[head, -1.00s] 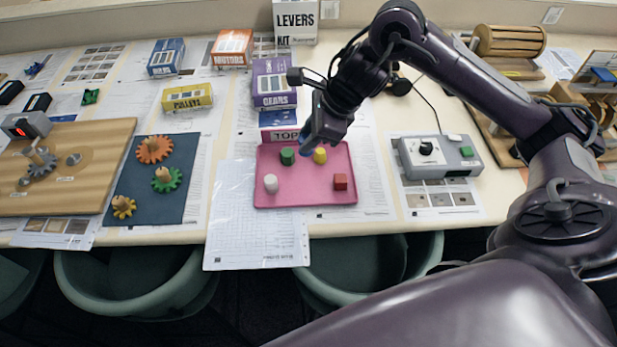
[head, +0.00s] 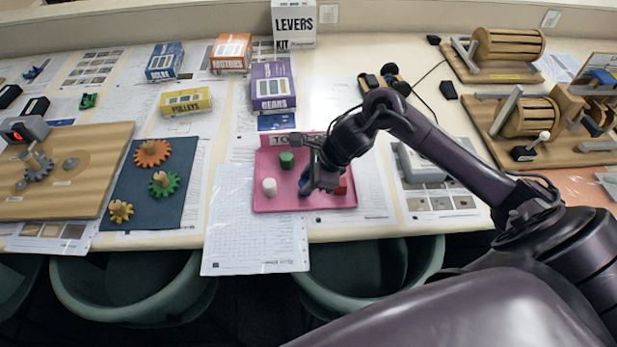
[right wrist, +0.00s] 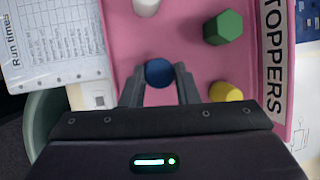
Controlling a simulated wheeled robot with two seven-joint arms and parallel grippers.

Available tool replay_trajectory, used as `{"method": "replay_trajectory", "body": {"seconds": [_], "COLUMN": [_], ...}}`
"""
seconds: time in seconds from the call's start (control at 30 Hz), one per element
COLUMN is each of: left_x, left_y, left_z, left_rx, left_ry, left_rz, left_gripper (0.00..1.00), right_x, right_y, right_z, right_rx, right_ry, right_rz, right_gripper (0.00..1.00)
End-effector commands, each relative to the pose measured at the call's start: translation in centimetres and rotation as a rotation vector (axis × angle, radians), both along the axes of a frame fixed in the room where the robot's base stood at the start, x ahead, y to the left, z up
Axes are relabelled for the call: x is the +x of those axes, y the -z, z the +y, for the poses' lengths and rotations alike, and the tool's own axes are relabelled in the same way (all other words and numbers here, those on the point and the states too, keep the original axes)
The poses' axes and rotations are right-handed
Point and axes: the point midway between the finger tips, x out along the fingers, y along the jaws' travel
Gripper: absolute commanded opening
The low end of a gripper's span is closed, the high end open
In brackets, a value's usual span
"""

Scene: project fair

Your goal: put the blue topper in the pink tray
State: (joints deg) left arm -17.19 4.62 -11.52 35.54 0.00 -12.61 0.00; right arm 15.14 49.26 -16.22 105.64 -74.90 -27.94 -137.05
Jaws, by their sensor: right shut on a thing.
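The pink tray (head: 278,200) lies on the table in the middle of the head view, with a "TOPPERS" label (right wrist: 274,60) along one side. The blue topper (right wrist: 159,72) is between the fingertips of my right gripper (right wrist: 160,88), which is shut on it over the tray floor. In the head view my right gripper (head: 306,188) is low over the tray and mostly hides the blue topper. Whether the topper touches the tray floor I cannot tell. My left gripper is not in view.
The tray also holds a white topper (head: 269,187), a green topper (head: 287,160), a red topper (head: 341,187) and a yellow topper (right wrist: 226,92). A grey device (head: 422,166) stands right of the tray. Printed sheets (head: 257,240) lie left and in front.

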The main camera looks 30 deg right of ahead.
Motion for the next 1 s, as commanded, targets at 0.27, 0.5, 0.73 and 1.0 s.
{"method": "replay_trajectory", "body": {"seconds": [0.27,0.5,0.73,1.0], "left_x": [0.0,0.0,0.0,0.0], "left_y": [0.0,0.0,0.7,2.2], "left_z": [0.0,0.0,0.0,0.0], "left_rx": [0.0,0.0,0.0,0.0], "left_ry": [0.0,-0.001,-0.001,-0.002], "left_rz": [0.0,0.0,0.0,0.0], "left_gripper": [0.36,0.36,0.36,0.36], "right_x": [0.0,0.0,-0.6,-2.7], "right_y": [0.0,0.0,-1.7,-6.9], "right_z": [0.0,0.0,-0.8,-2.6], "right_rx": [-0.001,-0.001,-0.007,-0.009], "right_ry": [0.0,0.0,-0.002,-0.001], "right_rz": [0.002,0.002,-0.003,-0.004], "right_gripper": [0.49,0.49,0.49,0.49]}}
